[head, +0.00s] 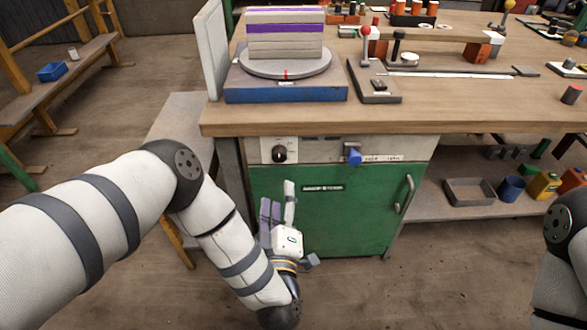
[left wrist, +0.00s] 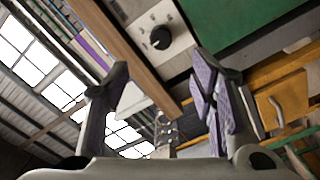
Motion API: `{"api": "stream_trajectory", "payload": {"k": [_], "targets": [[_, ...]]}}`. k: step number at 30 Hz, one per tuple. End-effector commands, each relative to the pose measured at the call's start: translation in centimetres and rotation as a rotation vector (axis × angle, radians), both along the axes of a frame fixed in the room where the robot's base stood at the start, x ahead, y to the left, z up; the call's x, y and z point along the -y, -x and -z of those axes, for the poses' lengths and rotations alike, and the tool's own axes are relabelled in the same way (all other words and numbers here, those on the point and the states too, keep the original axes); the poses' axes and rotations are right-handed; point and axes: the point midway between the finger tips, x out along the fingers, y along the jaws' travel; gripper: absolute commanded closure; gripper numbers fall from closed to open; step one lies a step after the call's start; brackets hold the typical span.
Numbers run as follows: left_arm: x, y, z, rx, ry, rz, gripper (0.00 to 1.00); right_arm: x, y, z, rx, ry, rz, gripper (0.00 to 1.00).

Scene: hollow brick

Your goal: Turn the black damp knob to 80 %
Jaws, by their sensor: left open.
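The black knob (head: 280,154) sits on a pale control panel (head: 263,143) under the front edge of the workbench, at the panel's left end. In the left wrist view the black knob (left wrist: 160,38) shows at the top centre on its white plate, with small marks around it too small to read. My left gripper (head: 278,198) is in front of the green cabinet door, below the knob and apart from it. Its fingers point upward and are open, with nothing between them. The fingers also show in the left wrist view (left wrist: 160,85). My right gripper is not in view.
A blue knob (head: 354,157) sits further right on the same panel. The green cabinet door (head: 345,210) has a metal handle (head: 405,194). The wooden bench top (head: 300,117) overhangs the panel and carries a turntable (head: 285,64). A grey side bench (head: 187,125) stands left.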

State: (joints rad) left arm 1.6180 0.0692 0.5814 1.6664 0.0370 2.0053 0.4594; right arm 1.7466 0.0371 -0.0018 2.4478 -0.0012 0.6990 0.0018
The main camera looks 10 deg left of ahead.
Motion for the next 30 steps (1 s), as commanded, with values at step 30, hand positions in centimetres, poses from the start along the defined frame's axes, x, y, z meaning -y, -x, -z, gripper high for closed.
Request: {"api": "stream_trajectory", "payload": {"k": [30], "targets": [[-3.3,-11.6,-0.1,0.002,0.000,-0.001,0.72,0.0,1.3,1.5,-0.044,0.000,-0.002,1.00]]}}
